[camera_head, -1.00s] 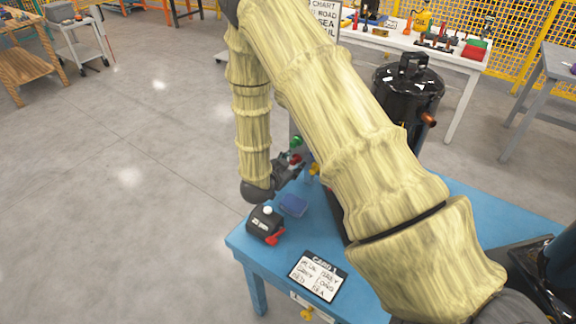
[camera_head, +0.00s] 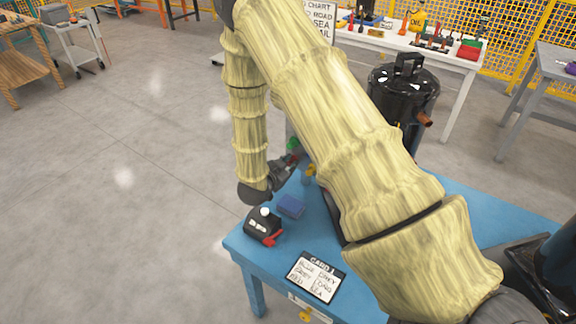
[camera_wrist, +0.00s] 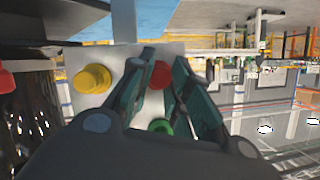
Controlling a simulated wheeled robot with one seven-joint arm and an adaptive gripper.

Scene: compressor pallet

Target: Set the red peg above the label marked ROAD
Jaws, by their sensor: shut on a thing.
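My gripper (camera_head: 284,174) is beside an upright pale board at the blue table's left side. In the wrist view its two dark fingers (camera_wrist: 168,88) are closed around a red peg (camera_wrist: 160,74), whose round end shows between them. The red peg is a small spot in the head view (camera_head: 293,157). A yellow peg (camera_wrist: 92,78) stands out from the pale board (camera_wrist: 122,57) to the left. A green peg (camera_wrist: 160,127) is below the red one, partly behind the fingers. I cannot read a ROAD label on the board; whether the red peg touches it is unclear.
The blue table (camera_head: 470,205) carries a black box with a red lever (camera_head: 263,226), a blue block (camera_head: 291,207) and a written card (camera_head: 315,277). A black tank (camera_head: 403,92) is beyond my arm.

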